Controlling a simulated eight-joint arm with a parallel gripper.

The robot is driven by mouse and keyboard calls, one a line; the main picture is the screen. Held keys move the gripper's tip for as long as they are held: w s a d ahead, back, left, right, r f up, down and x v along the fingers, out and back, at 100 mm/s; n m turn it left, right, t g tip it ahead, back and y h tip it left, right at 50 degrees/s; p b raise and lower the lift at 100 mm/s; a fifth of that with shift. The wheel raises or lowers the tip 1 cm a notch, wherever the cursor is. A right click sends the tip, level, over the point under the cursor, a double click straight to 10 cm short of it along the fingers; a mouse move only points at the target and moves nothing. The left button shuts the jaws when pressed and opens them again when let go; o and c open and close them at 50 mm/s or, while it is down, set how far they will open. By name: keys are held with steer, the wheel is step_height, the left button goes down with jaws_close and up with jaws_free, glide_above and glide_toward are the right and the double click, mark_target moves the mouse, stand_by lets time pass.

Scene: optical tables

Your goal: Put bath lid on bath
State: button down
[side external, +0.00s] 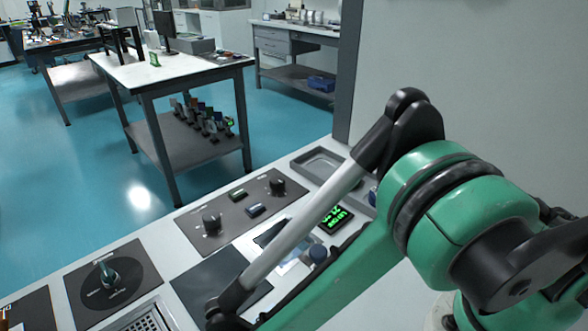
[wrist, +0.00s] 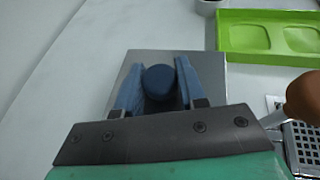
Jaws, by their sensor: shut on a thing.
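The bath lid appears to be the flat grey metal plate (wrist: 210,78) with a dark blue round knob (wrist: 158,82) in the wrist view. My gripper (wrist: 158,70) has its two blue fingers on either side of this knob and is shut on it. The plate lies below the fingers, and its near part is hidden by my gripper. I cannot tell whether the plate touches the surface under it. I cannot make out the bath for certain in either view. In the side external view my green arm blocks much of the work, and my gripper is not visible there.
A bright green tray (wrist: 268,38) lies at upper right in the wrist view. A brown round handle (wrist: 303,97) and a perforated grate (wrist: 302,142) are at the right. The pale surface (wrist: 60,95) left of the plate is clear. The side external view shows a console with knobs (side external: 212,220).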

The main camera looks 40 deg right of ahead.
steer(key=shift+f, duration=2.65)
steer(key=shift+f, duration=0.1)
steer(key=c, duration=0.5)
jaws_free()
steer(key=shift+w+d+r, duration=0.15)
steer(key=shift+d+r, duration=0.05)
steer(key=shift+d, duration=0.05)
steer(key=v, duration=0.5)
steer(key=shift+w+d+r, duration=0.1)
steer(key=shift+d+r, duration=0.1)
steer(key=shift+d, duration=0.1)
steer(key=shift+o, duration=0.4)
steer(key=shift+w+d+r, duration=0.1)
steer(key=shift+d+r, duration=0.15)
steer(key=shift+d, duration=0.3)
